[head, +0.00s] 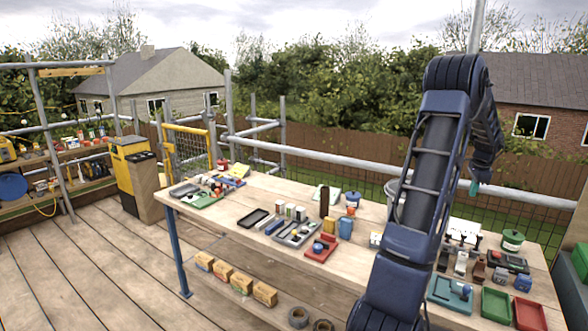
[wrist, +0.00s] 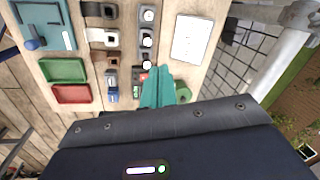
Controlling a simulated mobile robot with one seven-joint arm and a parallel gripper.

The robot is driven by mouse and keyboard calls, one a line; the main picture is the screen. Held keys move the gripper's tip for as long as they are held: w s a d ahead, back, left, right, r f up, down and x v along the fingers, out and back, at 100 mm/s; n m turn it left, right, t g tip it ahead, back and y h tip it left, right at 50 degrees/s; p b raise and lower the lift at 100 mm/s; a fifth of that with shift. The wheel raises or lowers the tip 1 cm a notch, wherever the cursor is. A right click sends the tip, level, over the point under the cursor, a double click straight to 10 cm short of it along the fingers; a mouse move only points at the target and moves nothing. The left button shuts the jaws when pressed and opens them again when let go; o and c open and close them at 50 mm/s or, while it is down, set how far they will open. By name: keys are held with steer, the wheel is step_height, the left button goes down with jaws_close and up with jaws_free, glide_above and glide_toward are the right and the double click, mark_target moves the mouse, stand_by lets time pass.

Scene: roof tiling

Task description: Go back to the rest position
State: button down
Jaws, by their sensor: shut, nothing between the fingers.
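My gripper (head: 474,187) hangs from the raised arm above the back right of the workbench (head: 240,205) in the head view. Its teal fingers are together, with nothing between them. The wrist view looks down past the closed teal fingers (wrist: 158,88) onto the bench. The gripper is well above the bench top and touches nothing there.
A teal tray (head: 451,291), a green tray (head: 496,306) and a red tray (head: 529,314) lie at the bench's right end. A green pot (head: 512,240) stands behind them. A scaffold rail (head: 350,163) runs behind the bench. Planked floor (head: 90,270) at left is clear.

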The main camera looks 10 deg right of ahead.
steer(key=w+a+r+n+t, duration=0.1)
steer(key=a+r+n, duration=0.3)
steer(key=a, duration=0.8)
steer(key=a+r+n, duration=0.3)
steer(key=a+r, duration=0.2)
steer(key=a, duration=0.7)
steer(key=w+a+r+n+t, duration=0.1)
steer(key=a+r+n, duration=0.3)
steer(key=a, duration=0.8)
steer(key=s+a+f+n, duration=0.1)
steer(key=s+a+n, duration=0.5)
steer(key=s+a, duration=0.3)
steer(key=s+a+f+n+t, duration=0.1)
steer(key=s+a+n, duration=0.5)
steer(key=s+a, duration=0.4)
steer(key=a, duration=0.6)
steer(key=shift+s+f+y, duration=0.25)
steer(key=shift+f+y, duration=0.1)
steer(key=shift+y, duration=0.05)
steer(key=shift+a, duration=0.1)
